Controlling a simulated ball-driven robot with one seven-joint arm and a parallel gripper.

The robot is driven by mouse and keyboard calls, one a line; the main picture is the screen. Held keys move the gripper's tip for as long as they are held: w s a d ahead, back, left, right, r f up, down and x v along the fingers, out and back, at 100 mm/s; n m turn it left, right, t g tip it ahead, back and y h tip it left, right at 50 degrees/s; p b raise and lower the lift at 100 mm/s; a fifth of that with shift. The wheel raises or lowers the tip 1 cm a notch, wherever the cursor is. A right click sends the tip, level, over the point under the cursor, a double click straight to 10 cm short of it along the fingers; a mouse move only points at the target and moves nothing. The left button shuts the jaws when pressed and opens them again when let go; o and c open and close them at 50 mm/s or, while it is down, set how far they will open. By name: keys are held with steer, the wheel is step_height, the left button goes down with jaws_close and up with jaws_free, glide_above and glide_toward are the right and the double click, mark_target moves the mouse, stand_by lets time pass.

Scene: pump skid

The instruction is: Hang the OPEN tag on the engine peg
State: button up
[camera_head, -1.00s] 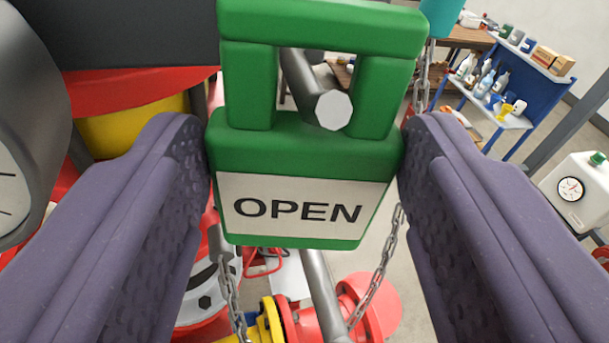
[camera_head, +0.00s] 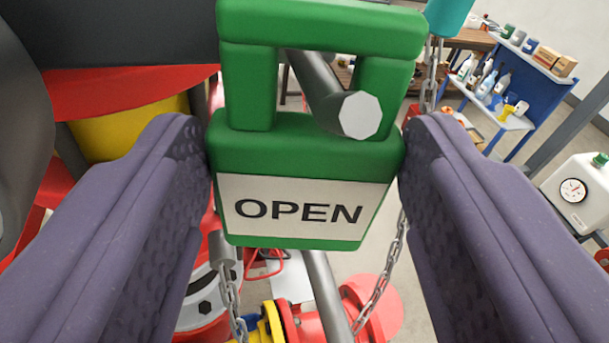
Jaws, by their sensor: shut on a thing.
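The green OPEN tag (camera_head: 305,160) is upright in the middle of the view, with its white label facing me. My gripper (camera_head: 305,145) is shut on it, one purple finger at each side. A grey peg (camera_head: 330,90) passes through the opening in the tag's handle and points towards me. Its pale end face stands in front of the tag, overlapping the lower right corner of the opening. I cannot tell whether the bar touches the peg.
A chain (camera_head: 380,285) hangs below right of the tag, near a grey pipe (camera_head: 328,290) and red flanges (camera_head: 375,305). Red and yellow machinery (camera_head: 125,130) fills the left. A blue shelf with bottles (camera_head: 545,95) and a white gauge box (camera_head: 580,190) stand at right.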

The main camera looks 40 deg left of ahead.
stand_by(0.4)
steer(key=o, duration=1.1)
steer(key=v, duration=0.7)
steer(key=shift+s+d+f, duration=0.15)
steer(key=shift+s+d, duration=0.05)
steer(key=shift+d, duration=0.15)
